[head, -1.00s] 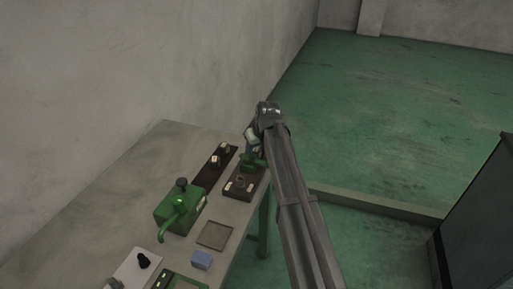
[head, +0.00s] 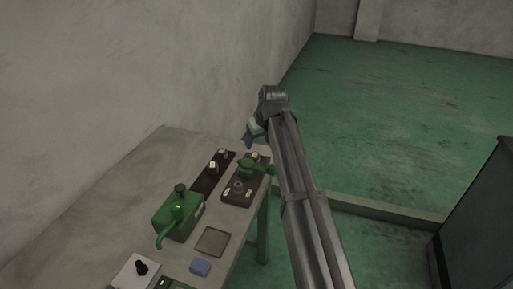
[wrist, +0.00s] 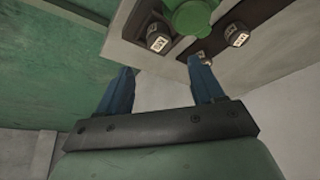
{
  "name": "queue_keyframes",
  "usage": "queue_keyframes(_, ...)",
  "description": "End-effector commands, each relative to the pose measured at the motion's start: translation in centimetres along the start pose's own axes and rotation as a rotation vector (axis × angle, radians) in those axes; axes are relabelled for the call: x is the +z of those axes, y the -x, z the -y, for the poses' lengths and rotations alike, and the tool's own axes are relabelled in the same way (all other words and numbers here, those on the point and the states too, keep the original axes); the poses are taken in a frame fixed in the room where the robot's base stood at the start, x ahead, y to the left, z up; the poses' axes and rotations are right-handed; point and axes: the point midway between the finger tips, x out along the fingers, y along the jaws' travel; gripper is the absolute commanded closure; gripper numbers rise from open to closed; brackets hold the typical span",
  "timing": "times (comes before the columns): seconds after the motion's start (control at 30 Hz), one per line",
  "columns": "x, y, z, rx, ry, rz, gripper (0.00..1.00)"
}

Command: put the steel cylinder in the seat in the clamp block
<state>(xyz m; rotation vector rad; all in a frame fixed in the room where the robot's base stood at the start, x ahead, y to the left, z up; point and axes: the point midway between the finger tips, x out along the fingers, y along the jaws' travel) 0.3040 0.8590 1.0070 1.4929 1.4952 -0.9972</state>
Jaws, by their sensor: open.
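The clamp block is a dark slab (head: 232,199) near the table's right edge in the head view. It carries a green clamp (head: 249,167) and a round, ring-like seat (head: 238,187). I cannot make out whether anything sits in the seat. My gripper (head: 247,138) is above and beyond the block's far end, apart from it. In the wrist view its two blue fingers (wrist: 162,90) are spread with nothing between them. The green clamp's round part (wrist: 190,14) shows past the fingertips. I cannot identify the steel cylinder for certain.
A dark strip (head: 204,182) with upright pieces (head: 213,167) lies left of the block. Nearer are a green machine (head: 176,216) with a handle, a square tray (head: 225,243) and a blue block (head: 200,267).

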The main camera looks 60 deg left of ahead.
Motion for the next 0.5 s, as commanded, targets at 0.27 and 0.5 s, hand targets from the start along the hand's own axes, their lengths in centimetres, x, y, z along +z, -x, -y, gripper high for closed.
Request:
queue_keyframes(0.27,0.0,3.0,0.0,0.000,0.000,0.000,0.33)
queue_keyframes(0.5,0.0,3.5,0.0,0.000,0.000,0.000,0.33)
